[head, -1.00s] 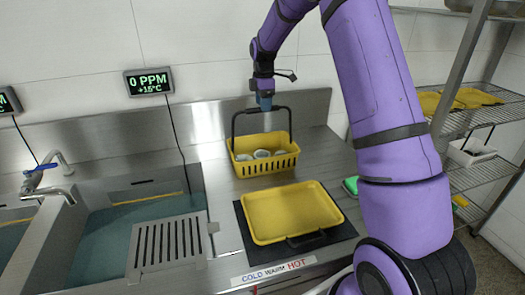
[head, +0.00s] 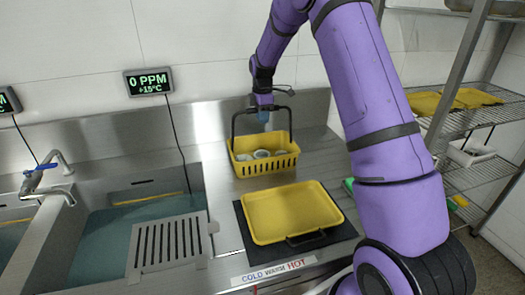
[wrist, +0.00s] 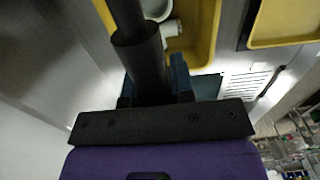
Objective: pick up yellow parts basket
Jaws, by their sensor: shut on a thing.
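The yellow parts basket (head: 265,166) stands upright on the steel counter, with several pale round parts in it. Its dark handle (head: 233,128) is raised above it. My gripper (head: 263,115) is at the top middle of the handle and is shut on it. In the wrist view, the handle (wrist: 140,60) runs between the fingers of my gripper (wrist: 152,88), and part of the yellow basket (wrist: 205,35) with pale parts shows beyond. The grip itself is partly hidden by the fingers.
A yellow tray (head: 292,211) lies on a dark mat (head: 340,232) in front of the basket. A sink with water (head: 105,235) and a slotted plate (head: 168,245) is to the left. The steel backsplash (head: 315,108) is close behind. Wire shelves (head: 475,125) stand at right.

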